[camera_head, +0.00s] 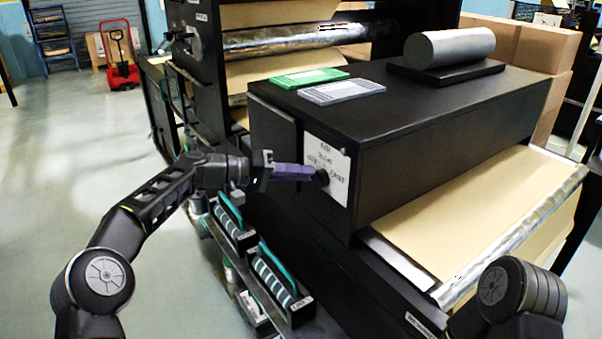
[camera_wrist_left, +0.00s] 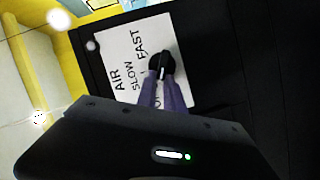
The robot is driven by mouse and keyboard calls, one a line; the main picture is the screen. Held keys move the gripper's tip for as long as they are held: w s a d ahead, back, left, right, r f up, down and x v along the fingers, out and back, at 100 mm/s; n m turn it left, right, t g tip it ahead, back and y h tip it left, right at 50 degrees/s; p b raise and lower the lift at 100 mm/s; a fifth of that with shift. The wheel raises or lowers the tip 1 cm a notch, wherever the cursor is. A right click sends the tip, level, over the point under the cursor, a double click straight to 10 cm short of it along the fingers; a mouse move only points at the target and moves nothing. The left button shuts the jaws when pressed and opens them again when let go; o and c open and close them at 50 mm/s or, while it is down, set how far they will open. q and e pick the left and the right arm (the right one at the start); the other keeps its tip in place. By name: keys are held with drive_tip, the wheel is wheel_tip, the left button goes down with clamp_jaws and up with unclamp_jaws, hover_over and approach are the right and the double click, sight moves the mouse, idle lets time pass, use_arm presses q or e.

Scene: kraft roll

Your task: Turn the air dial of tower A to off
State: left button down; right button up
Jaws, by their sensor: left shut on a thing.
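The air dial (camera_wrist_left: 162,66) is a small black round knob with a pale pointer line. It sits on a white label plate (camera_wrist_left: 125,42) marked AIR, SLOW and FAST; a further word is partly hidden by my fingers. In the head view the dial (camera_head: 321,177) is on the plate (camera_head: 337,188) at the end of a black cabinet (camera_head: 440,125). My left gripper (camera_head: 318,175) reaches it from the left, its purple fingers shut on the dial. In the left wrist view the fingertips (camera_wrist_left: 161,82) meet the dial's lower edge. My right gripper is out of view.
Green (camera_head: 310,77) and grey (camera_head: 342,91) panels and a grey cylinder (camera_head: 449,46) lie on the cabinet top. Bins with teal handles (camera_head: 270,268) stand below my left arm. Brown paper (camera_head: 470,210) runs at right. Open floor lies at left.

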use_arm(q)
drive_tip(key=c, duration=1.5)
unclamp_jaws()
drive_tip(key=shift+o, duration=0.2)
drive_tip(key=shift+a, duration=0.1)
drive_tip(key=b+v, duration=0.2)
drive_tip(key=v, duration=0.5)
drive_tip(key=shift+a, duration=0.3)
drive_tip(key=shift+s, duration=0.1)
